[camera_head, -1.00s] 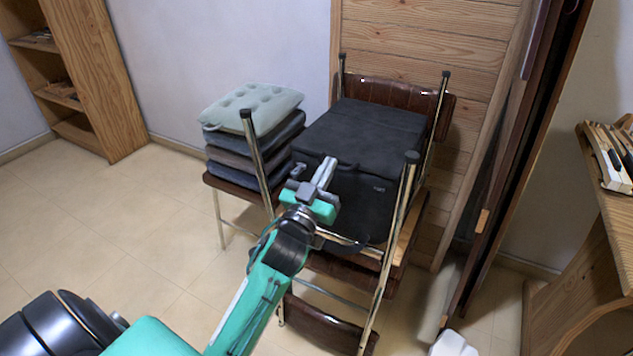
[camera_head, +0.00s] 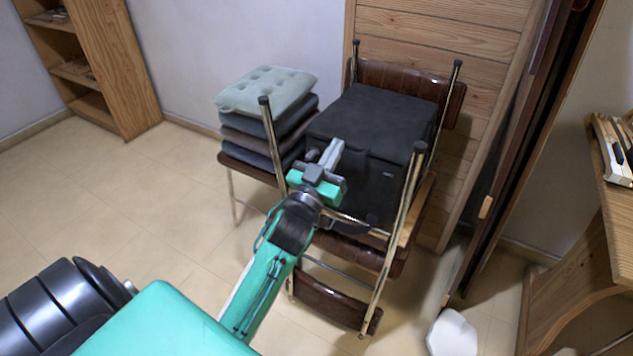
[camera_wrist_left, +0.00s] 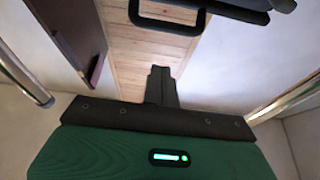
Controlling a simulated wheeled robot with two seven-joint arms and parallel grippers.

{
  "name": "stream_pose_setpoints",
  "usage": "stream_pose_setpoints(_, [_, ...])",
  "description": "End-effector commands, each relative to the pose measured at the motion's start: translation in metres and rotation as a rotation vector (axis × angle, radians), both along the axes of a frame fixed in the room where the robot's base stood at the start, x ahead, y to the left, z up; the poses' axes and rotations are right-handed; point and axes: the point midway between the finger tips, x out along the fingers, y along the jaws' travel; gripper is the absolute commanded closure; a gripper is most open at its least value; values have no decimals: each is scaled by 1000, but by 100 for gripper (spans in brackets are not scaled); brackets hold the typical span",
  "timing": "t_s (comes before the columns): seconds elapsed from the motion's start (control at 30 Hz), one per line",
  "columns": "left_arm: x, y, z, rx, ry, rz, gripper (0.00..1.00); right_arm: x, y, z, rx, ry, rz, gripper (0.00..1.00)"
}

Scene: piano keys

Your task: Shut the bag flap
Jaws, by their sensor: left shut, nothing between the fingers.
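The black bag (camera_head: 375,125) sits on the stacked chairs in the head view, and its top looks flat and closed. My left gripper (camera_head: 333,153) is at the bag's front left edge, its fingers pointing up toward the top. The fingers are shut with nothing between them. I cannot tell whether they touch the bag. In the left wrist view, the shut fingers (camera_wrist_left: 161,84) show in the middle, with a dark handle-like part (camera_wrist_left: 200,8) at the top. My right gripper is not in view.
Chair legs (camera_head: 402,210) rise upright on both sides of the bag. A stack of cushions (camera_head: 268,92) stands to its left. A wooden panel (camera_head: 470,45) is behind, and piano keys (camera_head: 617,150) are at the far right. The floor at left is clear.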

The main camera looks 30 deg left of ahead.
Motion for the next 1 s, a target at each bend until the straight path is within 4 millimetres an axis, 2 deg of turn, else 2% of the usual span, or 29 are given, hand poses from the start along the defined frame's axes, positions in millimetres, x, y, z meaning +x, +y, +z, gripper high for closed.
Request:
stream_pose_setpoints(0.2, [-33,-1,-20,-1,2,1,100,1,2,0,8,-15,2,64])
stream_pose_setpoints(0.4, [-56,-2,-32,1,0,1,100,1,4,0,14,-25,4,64])
stream_pose_setpoints(0.6, [-67,-3,-37,1,-2,1,100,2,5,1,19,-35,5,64])
stream_pose_setpoints(0.83, [-68,-4,-39,0,3,0,100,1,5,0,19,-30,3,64])
stream_pose_setpoints(0.93, [-71,-11,-52,-8,57,-8,100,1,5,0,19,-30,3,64])
stream_pose_setpoints(1.0, [-77,-22,-71,-20,138,-22,100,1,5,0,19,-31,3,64])
